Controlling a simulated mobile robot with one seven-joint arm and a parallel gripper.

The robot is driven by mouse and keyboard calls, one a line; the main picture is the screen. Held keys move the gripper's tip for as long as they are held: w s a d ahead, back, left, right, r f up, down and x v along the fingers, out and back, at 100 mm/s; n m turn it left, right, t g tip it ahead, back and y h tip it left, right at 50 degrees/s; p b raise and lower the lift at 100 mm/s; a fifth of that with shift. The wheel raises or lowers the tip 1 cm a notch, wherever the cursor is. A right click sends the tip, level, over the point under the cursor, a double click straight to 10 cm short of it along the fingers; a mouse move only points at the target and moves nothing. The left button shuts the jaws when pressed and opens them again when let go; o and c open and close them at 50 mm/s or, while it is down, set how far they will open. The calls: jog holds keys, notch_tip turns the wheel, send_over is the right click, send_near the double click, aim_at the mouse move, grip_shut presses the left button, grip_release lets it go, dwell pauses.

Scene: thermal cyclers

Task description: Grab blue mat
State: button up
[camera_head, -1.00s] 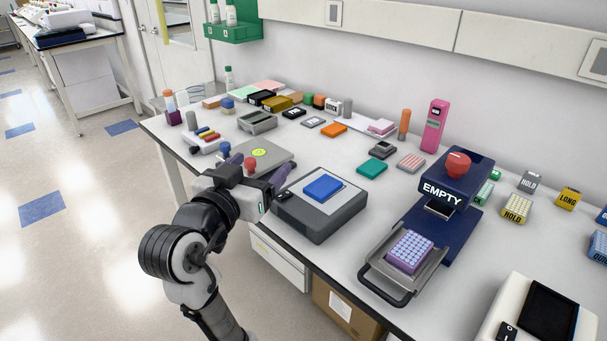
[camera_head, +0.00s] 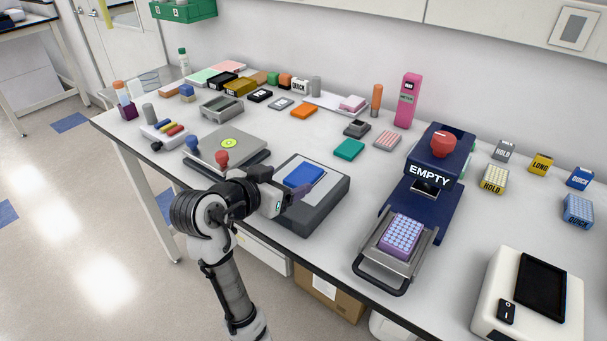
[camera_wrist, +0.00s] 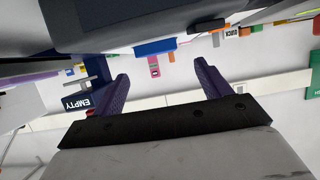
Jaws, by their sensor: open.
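The blue mat (camera_head: 303,174) is a small flat blue block lying on the pale plate of a dark grey device (camera_head: 312,213) near the bench's front edge. My gripper (camera_head: 283,183) is open and empty, close to the mat on its near side. In the head view its fingers overlap the device, so I cannot tell the exact gap. In the wrist view, which looks inverted, a blue edge, likely the mat (camera_wrist: 155,47), shows ahead between the two purple fingers (camera_wrist: 163,82), under the dark device.
A navy machine marked EMPTY (camera_head: 437,168) holds a purple tube rack (camera_head: 401,234) on its tray, to the right. A grey plate device with a red knob (camera_head: 222,158) is to the left. Several small blocks fill the bench's back. A white instrument (camera_head: 532,300) stands front right.

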aim_at(303, 175)
jog(key=p+x, duration=0.1)
jog(key=x, duration=0.4)
jog(key=shift+w+d+f+p, duration=0.15)
jog(key=shift+w+f+p, duration=0.05)
jog(key=shift+f+p, duration=0.15)
jog(key=c, duration=1.1)
jog(key=shift+o, duration=0.2)
jog(key=shift+r, duration=0.1)
